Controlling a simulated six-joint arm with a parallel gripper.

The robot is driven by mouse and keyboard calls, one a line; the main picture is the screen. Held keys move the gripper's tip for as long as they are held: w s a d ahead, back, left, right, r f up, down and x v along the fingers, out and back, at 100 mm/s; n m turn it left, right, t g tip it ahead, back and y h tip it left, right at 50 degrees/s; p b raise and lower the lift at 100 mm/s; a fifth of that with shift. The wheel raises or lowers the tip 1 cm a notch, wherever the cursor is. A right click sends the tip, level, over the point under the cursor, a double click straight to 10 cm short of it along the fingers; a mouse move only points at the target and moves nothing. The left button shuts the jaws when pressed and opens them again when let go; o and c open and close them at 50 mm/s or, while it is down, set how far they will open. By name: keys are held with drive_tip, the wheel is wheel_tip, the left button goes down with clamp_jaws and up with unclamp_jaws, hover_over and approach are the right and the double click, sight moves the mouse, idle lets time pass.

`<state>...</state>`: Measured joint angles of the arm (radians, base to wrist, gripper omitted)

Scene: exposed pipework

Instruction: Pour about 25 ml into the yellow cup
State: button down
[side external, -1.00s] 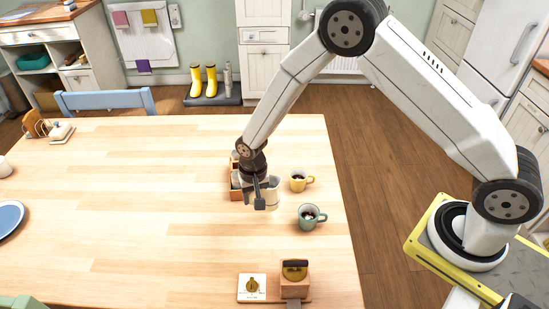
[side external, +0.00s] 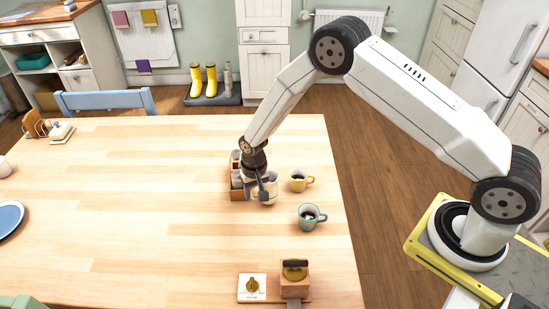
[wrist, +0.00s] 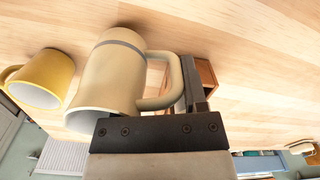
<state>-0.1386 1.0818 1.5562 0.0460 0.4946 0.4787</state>
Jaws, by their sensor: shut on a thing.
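A wooden box (side external: 236,193) with containers is just left of my gripper. A wooden block with a brass part (side external: 295,283) and a dial plate (side external: 252,288) are at the front. The table's left middle is clear.

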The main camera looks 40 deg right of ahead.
sight(275, 176)
drive_tip(key=shift+s+d+r+t+y, duration=0.15)
drive_tip(key=shift+d+r+y, duration=0.15)
drive_tip(key=shift+y, duration=0.2)
drive_tip(key=shift+w+d+r+t+y, duration=0.1)
drive_tip(key=shift+d+r+t+y, duration=0.1)
drive_tip(key=shift+d+y, duration=0.25)
drive_tip(key=y, duration=0.1)
drive_tip(key=d+y, duration=0.1)
drive_tip(key=d+r+y, duration=0.1)
drive_tip(key=shift+s+d+r+t, duration=0.1)
drive_tip(key=shift+s+d+t, duration=0.05)
drive_tip(key=shift+s+t, duration=0.2)
drive_tip(key=shift+s+d+r+t+y, duration=0.15)
drive_tip(key=shift+d+r+y, duration=0.3)
drive_tip(key=shift+r+y, duration=0.25)
drive_tip(key=shift+s+d+r+t+y, duration=0.1)
drive_tip(key=shift+d+r+t+y, duration=0.1)
drive_tip(key=shift+d+r+y, duration=0.35)
drive_tip(key=shift+s+d+r+t+y, duration=0.15)
drive_tip(key=shift+d+r+y, duration=0.15)
drive_tip(key=shift+r+y, duration=0.5)
drive_tip(key=shift+d+f+y, duration=0.15)
drive_tip(key=shift+d+y, duration=0.1)
drive_tip(key=shift+y, duration=0.45)
drive_tip(key=shift+s+d+r+t+y, duration=0.1)
drive_tip(key=shift+d+r+t+y, duration=0.2)
drive_tip(key=shift+r+y, duration=0.35)
drive_tip(key=shift+s+d+r+t+y, duration=0.1)
drive_tip(key=shift+d+r+t+y, duration=0.2)
drive_tip(key=shift+y, duration=0.65)
